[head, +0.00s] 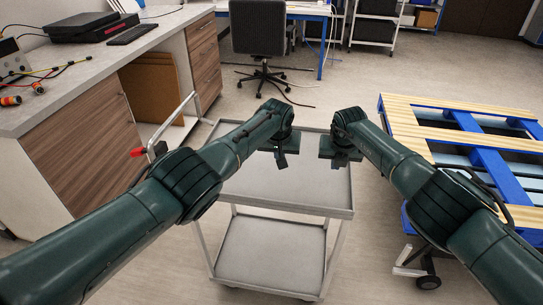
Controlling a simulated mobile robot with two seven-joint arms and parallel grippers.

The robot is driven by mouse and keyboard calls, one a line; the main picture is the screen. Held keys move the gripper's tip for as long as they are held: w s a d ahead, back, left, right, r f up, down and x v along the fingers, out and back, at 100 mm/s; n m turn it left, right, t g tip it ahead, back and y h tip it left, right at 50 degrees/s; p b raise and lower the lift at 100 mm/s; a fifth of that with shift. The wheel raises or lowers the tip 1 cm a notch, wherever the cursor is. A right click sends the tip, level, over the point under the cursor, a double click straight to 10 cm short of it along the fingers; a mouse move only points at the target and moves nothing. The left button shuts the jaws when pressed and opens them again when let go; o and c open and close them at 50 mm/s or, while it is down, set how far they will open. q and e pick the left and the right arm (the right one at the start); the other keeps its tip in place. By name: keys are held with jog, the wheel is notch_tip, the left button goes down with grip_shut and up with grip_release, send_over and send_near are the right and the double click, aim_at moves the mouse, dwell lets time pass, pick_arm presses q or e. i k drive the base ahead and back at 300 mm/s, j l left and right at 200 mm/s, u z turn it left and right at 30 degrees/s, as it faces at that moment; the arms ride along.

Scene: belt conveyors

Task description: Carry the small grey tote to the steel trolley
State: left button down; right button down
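The steel trolley (290,195) stands directly in front of me in the head view, with a flat upper shelf and a lower shelf (268,255). The parts of both shelves that show are bare. I see no small grey tote in this view. My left gripper (281,160) points down over the far part of the upper shelf. My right gripper (339,160) is beside it, to its right, also over the shelf's far part. I see nothing between the two grippers. Their fingers are too small and dark to tell whether they are open or shut.
A workbench (75,95) with wooden drawers runs along the left, with cables and a keyboard on top. A pallet of blue and pale slats (500,160) stands close on the right. An office chair (260,35) is behind. Floor between is mostly clear.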

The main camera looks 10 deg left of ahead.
aim_at(270, 171)
jog(key=i+j+z, duration=0.15)
jog(key=j, duration=0.25)
jog(key=i+j+z, duration=0.1)
jog(key=j, duration=0.3)
jog(key=i+j+z, duration=0.15)
jog(key=j, duration=0.3)
jog(key=j+z, duration=0.15)
jog(key=j, duration=0.25)
